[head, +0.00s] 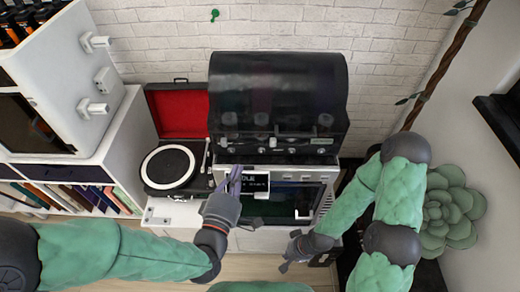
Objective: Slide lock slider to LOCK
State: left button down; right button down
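A silver machine (310,170) with a dark glass front stands on the low white cabinet. A small black display (262,173) with white lettering shows on its upper front. A lighter labelled strip lies just below the display, too small to read. I cannot single out the lock slider or its position. My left gripper (234,178) points up at the machine's front, just left of the display. Its fingers are close together, and contact cannot be told. My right gripper (285,262) is low in front of the cabinet, apart from the machine, with nothing visible in it.
A dark hooded unit (278,95) sits above the machine. A turntable (170,165) with a red-lined open lid stands to the left. A white shelf (80,165) with books is at far left. A green succulent (452,212) is at right. Wooden floor shows in front.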

aim_at(272, 146)
pick_arm(q)
jog(key=b+x, duration=0.1)
jog(key=x, duration=0.6)
jog(key=shift+w+f, duration=0.1)
jog(key=shift+w, duration=0.15)
jog(key=d, duration=0.1)
jog(key=w+d, duration=0.1)
jog(key=shift+d+b, duration=0.35)
jog(key=shift+b, duration=0.05)
jog(key=shift+d, duration=0.85)
jog(key=shift+d+b, duration=0.6)
jog(key=shift+d, duration=0.95)
jog(key=shift+a, duration=0.1)
